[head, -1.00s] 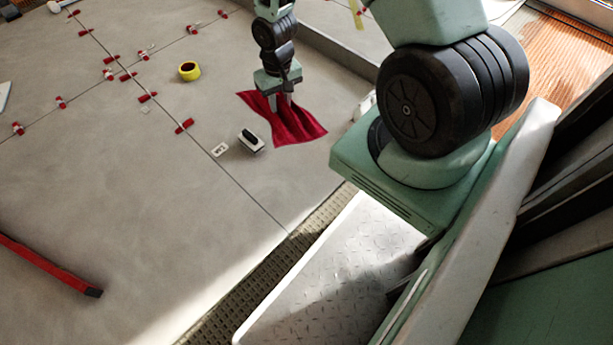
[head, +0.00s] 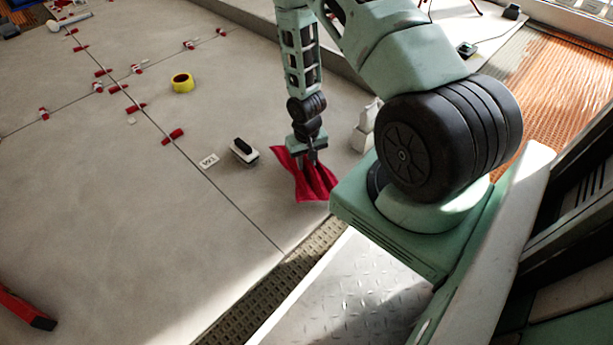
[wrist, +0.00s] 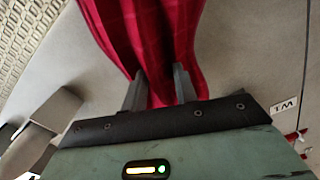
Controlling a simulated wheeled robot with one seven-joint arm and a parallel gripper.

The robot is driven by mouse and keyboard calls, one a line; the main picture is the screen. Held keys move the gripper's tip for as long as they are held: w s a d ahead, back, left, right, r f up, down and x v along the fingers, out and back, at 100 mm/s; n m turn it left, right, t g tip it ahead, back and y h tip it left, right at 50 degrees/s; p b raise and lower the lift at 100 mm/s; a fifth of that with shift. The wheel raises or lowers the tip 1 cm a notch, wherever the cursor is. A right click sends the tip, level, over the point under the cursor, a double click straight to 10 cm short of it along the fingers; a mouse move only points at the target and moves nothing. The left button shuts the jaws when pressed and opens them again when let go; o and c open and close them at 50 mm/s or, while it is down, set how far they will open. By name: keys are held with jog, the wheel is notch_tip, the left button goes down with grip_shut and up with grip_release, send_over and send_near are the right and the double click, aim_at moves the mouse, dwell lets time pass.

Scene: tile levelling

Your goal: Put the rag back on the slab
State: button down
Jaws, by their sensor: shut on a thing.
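The red rag (head: 314,187) hangs in folds from my gripper (head: 310,160), near the slab's edge beside the grating. In the wrist view the rag (wrist: 150,30) passes between the two fingers of my gripper (wrist: 160,88), which are shut on it, and it stretches away to the top of the picture. The grey slab (head: 150,230) is the large tiled surface with thin joints. I cannot tell for sure whether the rag's lower edge touches the slab.
A black-and-white block-like tool (head: 244,151) and a small white label (head: 209,160) lie left of the rag. Yellow tape (head: 182,83) and several red clips lie farther back. A white container (head: 366,125) stands right of my gripper. A red bar (head: 25,310) lies front left.

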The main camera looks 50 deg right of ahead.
notch_tip(320, 180, down, 5)
jog(key=b, duration=0.2)
jog(key=shift+r+b, duration=0.2)
jog(key=shift+b, duration=0.15)
jog(key=shift+r, duration=0.15)
jog(key=c, duration=1.1)
grip_release()
notch_tip(320, 180, up, 12)
jog(key=p, duration=0.8)
jog(key=shift+p, duration=0.35)
